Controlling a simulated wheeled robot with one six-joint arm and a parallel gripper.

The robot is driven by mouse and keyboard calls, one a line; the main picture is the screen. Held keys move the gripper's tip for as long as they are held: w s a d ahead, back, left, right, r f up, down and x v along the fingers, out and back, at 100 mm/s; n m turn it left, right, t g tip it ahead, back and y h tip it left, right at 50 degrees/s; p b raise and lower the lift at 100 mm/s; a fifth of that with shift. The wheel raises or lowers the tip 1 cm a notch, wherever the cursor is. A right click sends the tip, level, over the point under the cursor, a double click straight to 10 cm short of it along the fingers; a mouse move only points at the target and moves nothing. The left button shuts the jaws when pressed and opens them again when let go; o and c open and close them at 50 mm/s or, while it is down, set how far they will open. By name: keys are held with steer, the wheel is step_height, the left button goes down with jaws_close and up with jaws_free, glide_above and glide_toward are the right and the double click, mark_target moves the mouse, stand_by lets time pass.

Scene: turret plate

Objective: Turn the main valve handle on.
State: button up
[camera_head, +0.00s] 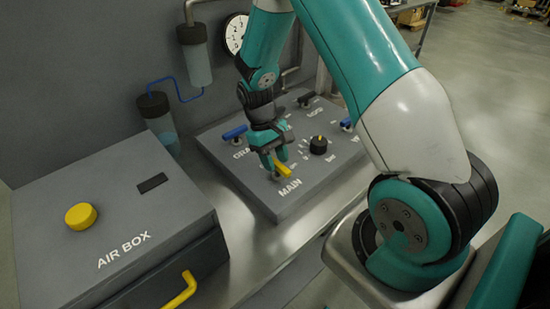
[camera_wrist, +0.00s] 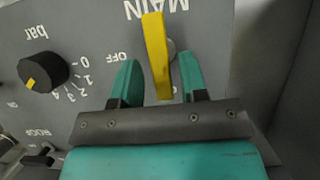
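The yellow main valve handle (camera_head: 283,188) sits on the grey turret plate (camera_head: 241,178) beside the white word MAIN. In the wrist view the handle (camera_wrist: 155,50) runs nearly straight up and down, with OFF printed to its left. My gripper (camera_head: 273,165) is over the handle. The gripper is open. The lettering beside the right finger is mostly hidden.
A black knob with a yellow mark (camera_head: 318,145) is close to the right of the handle. A blue handle (camera_head: 234,132) and a black handle (camera_head: 305,98) are further back. The air box (camera_head: 120,215) with a yellow button (camera_head: 81,216) stands at left. A gauge (camera_head: 236,32) is behind.

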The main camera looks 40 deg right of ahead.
steer(key=shift+r, duration=0.1)
steer(key=b+v, duration=0.3)
steer(key=v, duration=1.4)
steer(key=shift+w, duration=0.1)
steer(key=s+a+r+n+t+y, duration=0.1)
steer(key=s+a+n, duration=0.1)
steer(key=s+a, duration=0.4)
steer(key=s+a+r+n+t+y, duration=0.2)
steer(key=s+a, duration=0.5)
steer(key=s, duration=0.3)
steer(key=s+a+r+n+t+y, duration=0.1)
steer(key=s+a+n, duration=0.1)
steer(key=s+a, duration=0.5)
steer(key=shift+s+r, duration=0.4)
steer(key=shift+s, duration=0.1)
